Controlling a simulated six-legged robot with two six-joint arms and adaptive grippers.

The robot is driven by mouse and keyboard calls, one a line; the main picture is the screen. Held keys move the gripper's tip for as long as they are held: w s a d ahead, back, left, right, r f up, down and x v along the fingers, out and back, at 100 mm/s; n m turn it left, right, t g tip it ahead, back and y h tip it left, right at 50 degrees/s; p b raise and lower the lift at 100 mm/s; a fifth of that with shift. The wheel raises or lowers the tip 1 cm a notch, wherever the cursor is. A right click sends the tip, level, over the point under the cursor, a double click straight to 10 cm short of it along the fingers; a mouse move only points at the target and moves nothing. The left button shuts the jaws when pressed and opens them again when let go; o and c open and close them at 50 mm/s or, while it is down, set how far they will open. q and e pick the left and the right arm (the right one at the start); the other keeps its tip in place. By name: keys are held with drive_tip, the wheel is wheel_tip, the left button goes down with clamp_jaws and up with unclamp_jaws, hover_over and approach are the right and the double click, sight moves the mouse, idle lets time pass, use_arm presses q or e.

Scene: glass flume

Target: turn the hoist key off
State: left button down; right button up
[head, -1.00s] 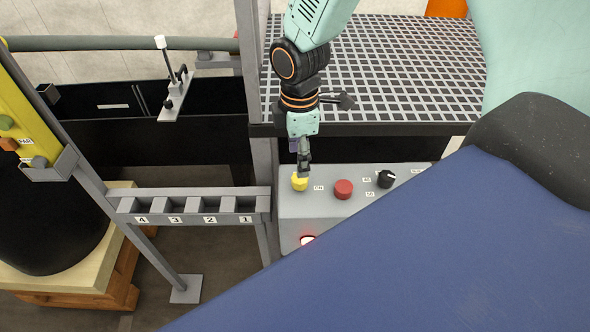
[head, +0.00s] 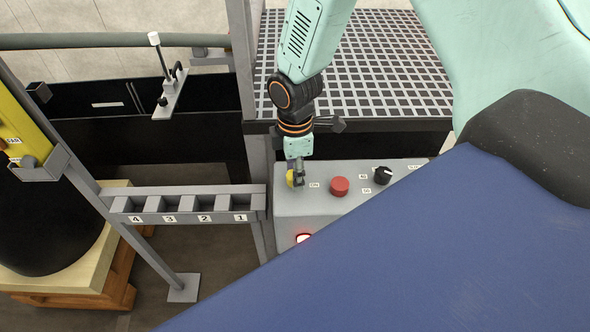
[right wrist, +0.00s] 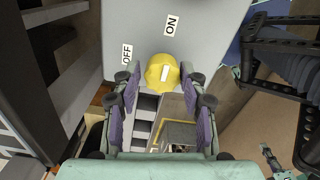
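The hoist key looks to be the yellow knob (head: 290,178) on the left of the grey control box's top. In the right wrist view the yellow knob (right wrist: 161,73) has a white mark that points roughly toward the ON label (right wrist: 171,25); the OFF label (right wrist: 127,53) is to its left. My right gripper (head: 297,177) is right at the knob and partly covers it in the head view. In the right wrist view my right gripper (right wrist: 160,82) is open, a finger on each side of the knob with gaps showing. My left gripper is not in view.
The grey box (head: 320,203) also carries a red button (head: 339,186), a black dial (head: 383,175) and a lit red lamp (head: 304,238). A metal grating (head: 370,60) lies behind it. A numbered slot rack (head: 187,203) and a grey post (head: 247,70) stand left.

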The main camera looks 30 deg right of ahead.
drive_tip(key=shift+s+a+r, duration=0.1)
drive_tip(key=shift+a+r, duration=0.05)
drive_tip(key=shift+c, duration=1.4)
drive_tip(key=c, duration=0.4)
drive_tip(key=shift+c, duration=0.2)
drive_tip(key=m+p, duration=0.3)
drive_tip(key=shift+s+r+m, duration=0.1)
drive_tip(key=shift+m, duration=0.2)
drive_tip(key=m+p, duration=0.3)
drive_tip(key=m, duration=0.2)
drive_tip(key=m+p, duration=0.3)
drive_tip(key=m, duration=0.2)
drive_tip(key=shift+m+p, duration=0.35)
drive_tip(key=shift+m, duration=0.05)
drive_tip(key=shift+m+p, duration=1.15)
drive_tip(key=shift+m, duration=0.65)
